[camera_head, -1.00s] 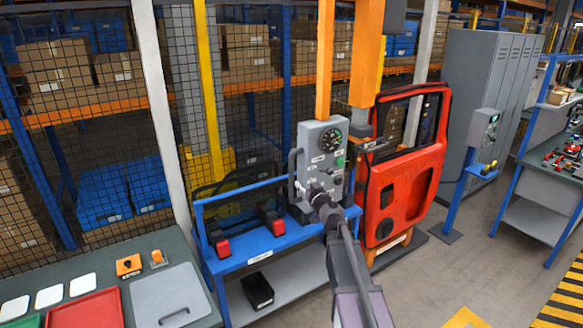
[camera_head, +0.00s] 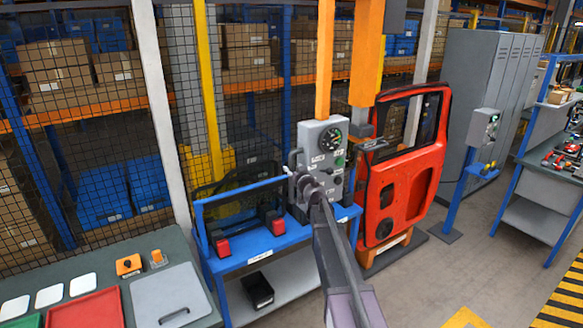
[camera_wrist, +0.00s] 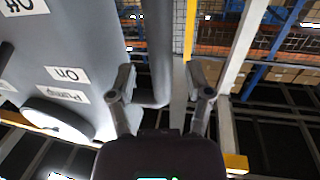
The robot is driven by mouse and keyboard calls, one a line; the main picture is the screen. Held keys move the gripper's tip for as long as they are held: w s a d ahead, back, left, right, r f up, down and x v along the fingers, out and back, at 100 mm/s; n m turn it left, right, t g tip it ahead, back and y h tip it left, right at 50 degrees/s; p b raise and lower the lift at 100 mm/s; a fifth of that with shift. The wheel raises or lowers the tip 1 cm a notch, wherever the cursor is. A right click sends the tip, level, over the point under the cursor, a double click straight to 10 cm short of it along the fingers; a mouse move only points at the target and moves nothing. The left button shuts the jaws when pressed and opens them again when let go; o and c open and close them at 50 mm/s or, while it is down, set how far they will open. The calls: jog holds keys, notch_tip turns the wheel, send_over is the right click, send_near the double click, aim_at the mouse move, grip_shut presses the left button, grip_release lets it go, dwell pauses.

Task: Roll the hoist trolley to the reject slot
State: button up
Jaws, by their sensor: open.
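The hoist's grey control box (camera_head: 322,150) hangs from an orange column (camera_head: 325,60), with a round gauge and labelled knobs on its face. A grey bent bar handle (camera_head: 292,160) stands at its left side. My gripper (camera_head: 306,180) is in front of the box's lower left, its tips partly hidden in the head view. In the wrist view my gripper (camera_wrist: 163,80) is open, with the bar handle (camera_wrist: 160,50) running between its two fingers; I cannot tell whether they touch it. The labelled box face (camera_wrist: 65,70) is close on the left. No reject slot can be made out.
A red car door (camera_head: 405,170) stands right of the box, beside a thicker orange post (camera_head: 367,50). A blue bench (camera_head: 265,240) is below, and a mesh fence (camera_head: 95,130) behind. A grey pedestal (camera_head: 484,128) and clear floor (camera_head: 450,275) are at right.

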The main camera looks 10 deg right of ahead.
jog(key=shift+w+a, duration=0.15)
jog(key=shift+w, duration=0.9)
grip_shut()
